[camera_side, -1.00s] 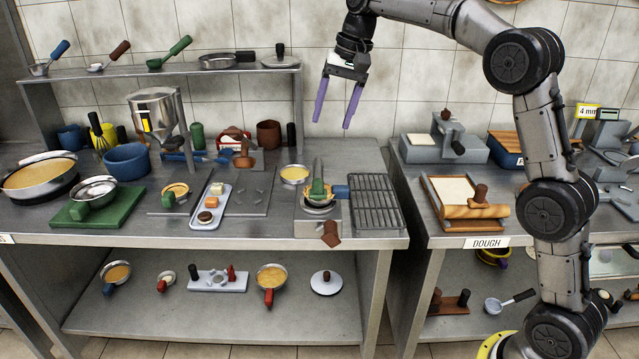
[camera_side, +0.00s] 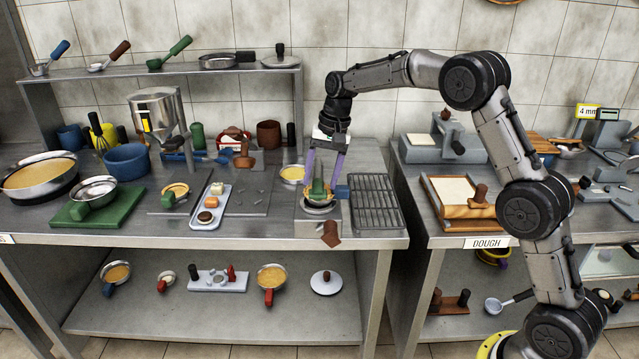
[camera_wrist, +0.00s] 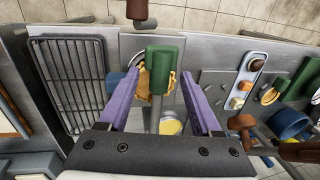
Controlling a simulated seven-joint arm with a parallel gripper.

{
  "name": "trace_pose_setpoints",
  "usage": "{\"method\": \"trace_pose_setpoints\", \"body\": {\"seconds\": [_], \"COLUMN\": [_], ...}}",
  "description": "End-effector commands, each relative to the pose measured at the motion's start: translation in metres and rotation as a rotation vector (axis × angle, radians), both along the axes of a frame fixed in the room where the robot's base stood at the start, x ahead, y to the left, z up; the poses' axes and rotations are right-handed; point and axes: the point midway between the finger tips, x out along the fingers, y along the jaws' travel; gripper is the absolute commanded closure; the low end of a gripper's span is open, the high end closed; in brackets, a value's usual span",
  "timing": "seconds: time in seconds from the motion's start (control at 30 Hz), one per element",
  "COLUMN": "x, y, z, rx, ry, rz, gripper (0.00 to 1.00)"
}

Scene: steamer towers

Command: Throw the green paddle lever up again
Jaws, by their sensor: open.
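The green paddle lever (camera_side: 318,187) belongs to a small round press on a metal base at the front of the left counter. In the wrist view its green paddle (camera_wrist: 166,60) sits at the end of a grey stem, over the tan filling of the press. My gripper (camera_side: 321,181) is open, pointing down over the lever. In the wrist view the two purple fingers of my gripper (camera_wrist: 161,74) stand on either side of the paddle, with gaps showing. Contact with the lever is not visible.
A wire rack (camera_side: 374,203) lies just right of the press, with a blue block (camera_side: 341,192) between. A yellow-filled bowl (camera_side: 293,174) stands behind left. A brown handle (camera_side: 331,233) juts from the front edge. A white tray (camera_side: 211,205) lies to the left.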

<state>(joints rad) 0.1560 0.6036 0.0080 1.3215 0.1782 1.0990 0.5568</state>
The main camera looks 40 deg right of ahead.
Motion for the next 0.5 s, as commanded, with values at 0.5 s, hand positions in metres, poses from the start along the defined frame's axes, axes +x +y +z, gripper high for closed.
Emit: {"method": "trace_pose_setpoints", "body": {"seconds": [0.5], "x": [0.003], "y": [0.003], "z": [-0.020], "rx": [0.000], "ry": [0.000], "rz": [0.000], "gripper": [0.34]}}
